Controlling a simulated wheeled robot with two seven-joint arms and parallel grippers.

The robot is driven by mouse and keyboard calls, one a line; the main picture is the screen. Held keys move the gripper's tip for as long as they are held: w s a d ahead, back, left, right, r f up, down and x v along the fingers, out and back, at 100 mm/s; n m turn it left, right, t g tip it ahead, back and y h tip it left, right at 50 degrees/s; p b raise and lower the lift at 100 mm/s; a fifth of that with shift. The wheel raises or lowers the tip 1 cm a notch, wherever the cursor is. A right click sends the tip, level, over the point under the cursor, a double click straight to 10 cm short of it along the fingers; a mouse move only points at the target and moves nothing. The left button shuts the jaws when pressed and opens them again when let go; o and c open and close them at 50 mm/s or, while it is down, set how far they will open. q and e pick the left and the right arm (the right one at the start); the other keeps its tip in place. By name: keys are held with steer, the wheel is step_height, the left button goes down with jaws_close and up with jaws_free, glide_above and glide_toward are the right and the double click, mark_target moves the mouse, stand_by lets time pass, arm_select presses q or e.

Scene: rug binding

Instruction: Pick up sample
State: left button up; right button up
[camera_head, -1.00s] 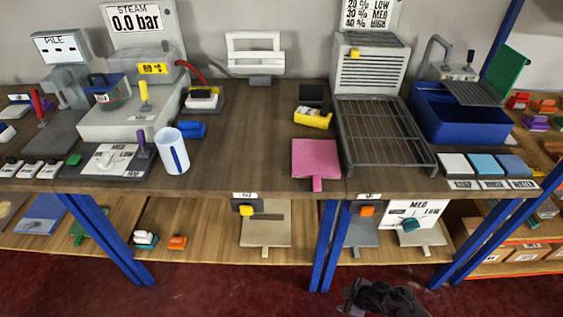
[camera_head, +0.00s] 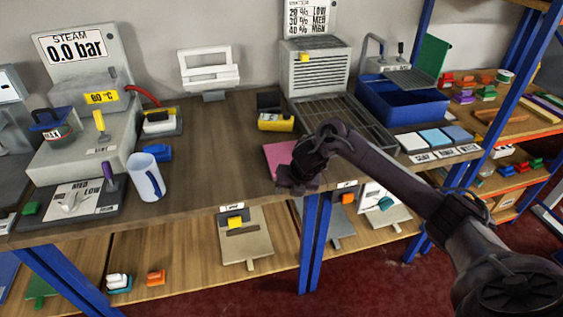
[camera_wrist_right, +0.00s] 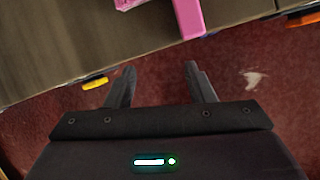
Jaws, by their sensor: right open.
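The likely sample is a flat pink square with a tab. It lies near the front edge of the bench. In the head view the pink square (camera_head: 279,158) is partly hidden behind my right gripper (camera_head: 297,183). In the right wrist view the pink tab (camera_wrist_right: 188,18) sticks out over the bench edge at the top. My right gripper (camera_wrist_right: 159,68) is open and empty, its two fingers apart, in front of the bench edge and apart from the tab. My left gripper is not in view.
The wooden bench (camera_head: 215,150) has clear room left of the pink square. A yellow roll-like item (camera_head: 276,122) and a wire rack (camera_head: 345,115) stand behind it. A white cup (camera_head: 146,178), a steam unit (camera_head: 80,145) and a blue basin (camera_head: 400,103) are farther off. A shelf lies below.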

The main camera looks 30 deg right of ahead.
steer(key=d+r+n+h, duration=0.1)
steer(key=d+r+n, duration=0.2)
steer(key=d+r, duration=0.15)
steer(key=shift+w+x, duration=0.15)
steer(key=shift+x, duration=1.55)
steer(key=shift+w+x, duration=0.15)
steer(key=shift+x, duration=1.55)
steer(key=shift+r, duration=0.15)
steer(key=c, duration=1)
jaws_close()
steer(key=shift+r, duration=0.15)
